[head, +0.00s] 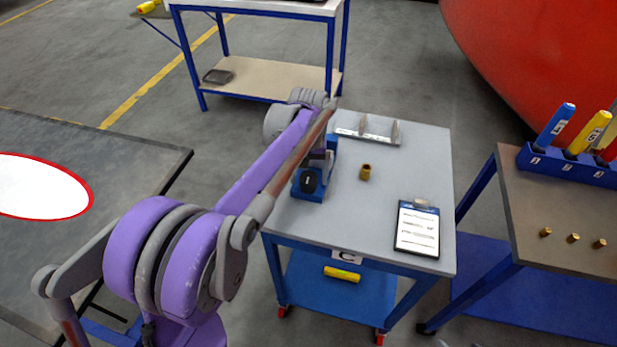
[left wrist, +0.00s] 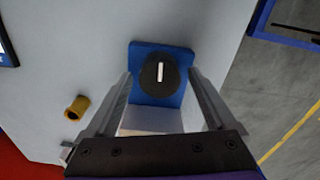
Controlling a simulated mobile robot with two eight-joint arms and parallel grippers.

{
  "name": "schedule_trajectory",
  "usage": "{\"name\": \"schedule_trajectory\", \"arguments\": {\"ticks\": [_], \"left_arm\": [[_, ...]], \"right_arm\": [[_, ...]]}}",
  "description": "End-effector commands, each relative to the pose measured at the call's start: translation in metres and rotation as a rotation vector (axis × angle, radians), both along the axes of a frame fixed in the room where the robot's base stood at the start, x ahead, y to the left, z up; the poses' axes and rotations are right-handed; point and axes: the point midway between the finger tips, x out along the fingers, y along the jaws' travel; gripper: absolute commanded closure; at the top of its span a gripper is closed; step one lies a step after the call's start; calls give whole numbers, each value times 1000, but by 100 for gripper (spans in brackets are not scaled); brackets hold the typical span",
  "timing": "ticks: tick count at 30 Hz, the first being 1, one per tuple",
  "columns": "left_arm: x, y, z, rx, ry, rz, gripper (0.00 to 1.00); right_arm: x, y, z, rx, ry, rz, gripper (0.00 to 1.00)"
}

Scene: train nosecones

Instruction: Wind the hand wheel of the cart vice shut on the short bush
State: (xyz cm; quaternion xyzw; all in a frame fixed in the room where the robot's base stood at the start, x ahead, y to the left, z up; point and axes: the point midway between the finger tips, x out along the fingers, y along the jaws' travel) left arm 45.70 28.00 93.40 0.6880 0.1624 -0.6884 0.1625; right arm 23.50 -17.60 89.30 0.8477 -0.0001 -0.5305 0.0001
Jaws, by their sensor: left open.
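The blue cart vice (head: 330,150) stands on the left part of the grey cart top (head: 400,165). Its black round hand wheel (head: 309,183) faces the near side; in the left wrist view the wheel (left wrist: 150,85) carries a pale bar mark. A short brass bush (head: 365,172) stands on the cart top beside the vice, apart from it; it also shows in the left wrist view (left wrist: 76,107). My left gripper (left wrist: 160,74) is open, its fingers on either side of the wheel, with no clear contact. My arm hides part of the vice in the head view. My right gripper is out of view.
A clipboard (head: 417,228) lies at the cart's near right, and a grey metal bracket (head: 368,133) at its back. A yellow cylinder (head: 342,274) lies on the lower shelf. The right table (head: 560,210) holds a tool rack (head: 565,166) and three small brass pieces.

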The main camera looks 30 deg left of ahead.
Motion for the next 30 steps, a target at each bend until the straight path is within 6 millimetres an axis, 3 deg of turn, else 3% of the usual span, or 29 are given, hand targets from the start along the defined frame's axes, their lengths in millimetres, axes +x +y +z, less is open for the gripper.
{"name": "schedule_trajectory", "arguments": {"ticks": [11,25,30], "left_arm": [[0,0,-6,0,0,-1,11],[0,0,-6,0,0,-1,95],[0,0,-6,0,0,-58,96]], "right_arm": [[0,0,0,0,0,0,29],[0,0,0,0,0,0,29],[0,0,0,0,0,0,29]]}}
